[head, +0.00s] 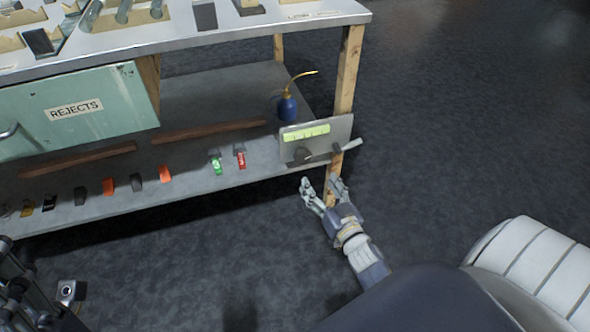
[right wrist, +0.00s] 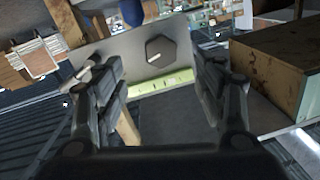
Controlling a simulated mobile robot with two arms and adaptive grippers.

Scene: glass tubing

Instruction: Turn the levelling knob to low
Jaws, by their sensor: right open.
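The levelling knob (head: 302,155) is a dark knob on a grey metal panel (head: 344,127) at the right front of the bench's lower shelf. In the right wrist view the knob (right wrist: 161,51) is a black hexagon with a pale mark, beside a yellow-green label strip (right wrist: 162,83). The strip (head: 307,132) is above the knob in the head view; its lettering is unreadable. My right gripper (head: 321,182) is open and empty, just in front of and below the panel, apart from the knob. Dark parts of my left arm show at lower left; its fingers are unclear.
A pale-handled lever (head: 346,145) sticks out right of the knob. A wooden bench leg (head: 348,70) stands behind the panel. A blue oil can (head: 287,107), green and red clips (head: 216,164) and several small blocks are on the shelf. Floor to the right is clear.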

